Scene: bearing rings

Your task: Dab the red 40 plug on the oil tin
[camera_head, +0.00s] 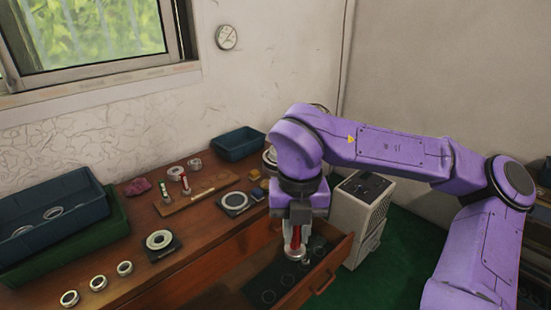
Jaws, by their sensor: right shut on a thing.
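My right gripper (296,240) points down over the open drawer, shut on a red-handled plug (296,236) with a silver lower end. The plug hangs roughly upright; its number is too small to read. I cannot tell for certain which thing is the oil tin. A round metal thing (269,157), partly hidden behind my right arm, stands at the back right of the bench. A dark square plate with a pale disc (236,201) lies left of the gripper. My left gripper is not in view.
The open drawer (336,258) holds rings below the gripper. A wooden board (200,189) carries two more plugs. A ring sits on a dark block (161,242); loose rings (98,283) lie at front left. Blue bins (238,143) and (50,222) stand behind and left.

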